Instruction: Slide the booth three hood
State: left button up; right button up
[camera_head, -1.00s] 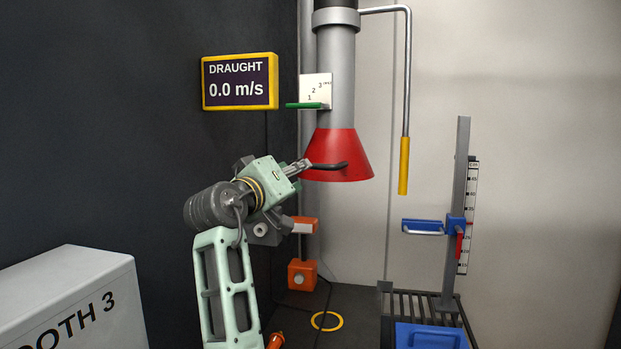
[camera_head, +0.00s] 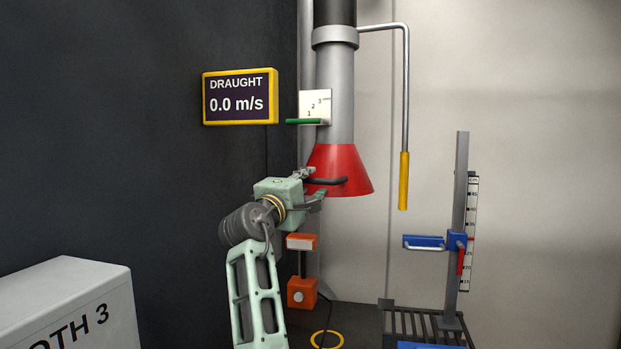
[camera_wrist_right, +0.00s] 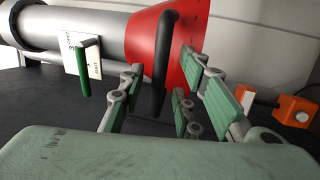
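The red conical hood (camera_head: 342,167) hangs at the lower end of a grey vertical duct (camera_head: 341,95). A black bar handle (camera_head: 338,182) sticks out from the hood's front left; it also shows in the right wrist view (camera_wrist_right: 163,65). My right gripper (camera_head: 312,185) is at the handle's left end. Its fingers (camera_wrist_right: 158,92) are open, with the handle's bar between them and gaps visible on either side. I cannot tell if any pad touches it. My left gripper is not in view.
A draught display (camera_head: 240,97) on the dark curtain reads 0.0 m/s. A yellow-gripped rod (camera_head: 404,180) hangs right of the hood. A blue clamp stand (camera_head: 424,243) stands at right; a Booth 3 box (camera_head: 65,300) is at left.

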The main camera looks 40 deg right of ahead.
jog(key=shift+x, duration=0.8)
grip_shut()
